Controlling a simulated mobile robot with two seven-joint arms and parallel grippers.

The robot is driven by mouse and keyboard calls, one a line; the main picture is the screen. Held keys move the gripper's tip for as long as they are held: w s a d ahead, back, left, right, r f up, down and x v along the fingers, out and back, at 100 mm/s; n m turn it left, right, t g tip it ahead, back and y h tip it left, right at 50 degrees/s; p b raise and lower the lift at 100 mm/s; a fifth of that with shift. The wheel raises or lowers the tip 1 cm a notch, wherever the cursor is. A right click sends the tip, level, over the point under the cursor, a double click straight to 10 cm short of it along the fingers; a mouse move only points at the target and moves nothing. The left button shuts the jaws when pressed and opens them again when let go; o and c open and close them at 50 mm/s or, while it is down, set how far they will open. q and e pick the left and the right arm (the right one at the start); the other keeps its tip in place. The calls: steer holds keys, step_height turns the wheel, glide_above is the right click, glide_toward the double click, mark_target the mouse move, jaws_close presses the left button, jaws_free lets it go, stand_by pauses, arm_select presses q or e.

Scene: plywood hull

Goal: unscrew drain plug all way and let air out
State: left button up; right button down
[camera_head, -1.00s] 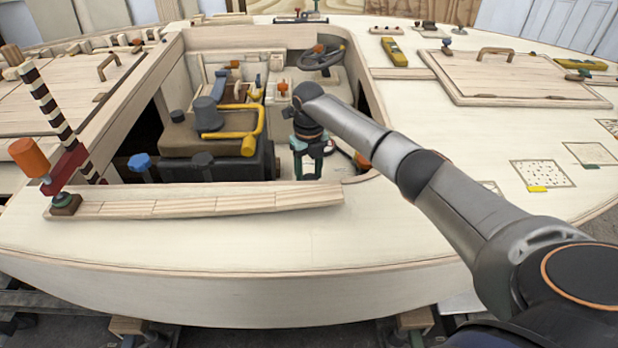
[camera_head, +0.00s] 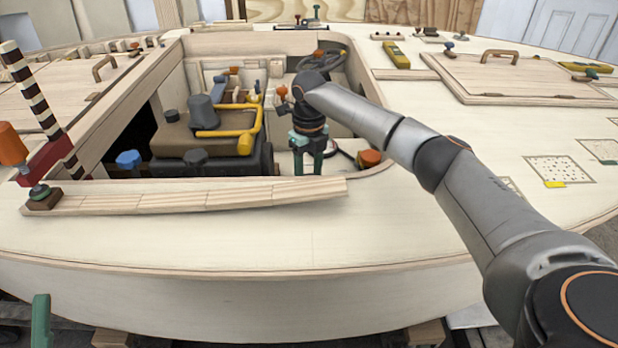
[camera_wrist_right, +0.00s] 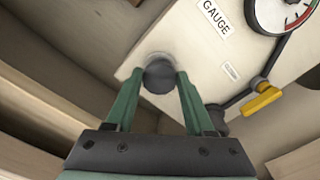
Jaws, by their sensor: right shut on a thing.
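My right gripper (camera_head: 308,163) reaches down into the open cockpit, its green fingers pointing downward. In the right wrist view the gripper (camera_wrist_right: 160,78) is shut on a dark round plug (camera_wrist_right: 159,76) in front of a pale panel, one finger on each side. I cannot tell how far the plug is screwed in. In the head view the plug is hidden at the fingertips. A green piece (camera_head: 41,320) at the lower left edge looks like a finger of my left gripper; the rest is out of frame.
The panel holds a gauge (camera_wrist_right: 283,12), a GAUGE label (camera_wrist_right: 215,18) and a yellow valve handle (camera_wrist_right: 262,100). A red-orange knob (camera_head: 369,158) stands right of my gripper. A dark engine block with a yellow pipe (camera_head: 245,142) lies left of it.

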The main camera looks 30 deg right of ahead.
arm_select(q)
steer(key=shift+s+d+r+m+h+b, duration=0.1)
steer(key=shift+s+r+m+h+b, duration=0.1)
steer(key=shift+s+r+m+h, duration=0.45)
steer(key=shift+s+d+r+m+h+b, duration=0.1)
steer(key=shift+s+r+m+h+b, duration=0.2)
steer(key=shift+s+m+h, duration=0.4)
arm_select(e)
steer(key=shift+s+f, duration=0.15)
steer(key=shift+f, duration=0.15)
arm_select(q)
steer(key=shift+w, duration=0.15)
arm_select(e)
steer(key=shift+c, duration=2.2)
jaws_free()
steer(key=shift+o, duration=0.9)
steer(key=shift+r, duration=0.1)
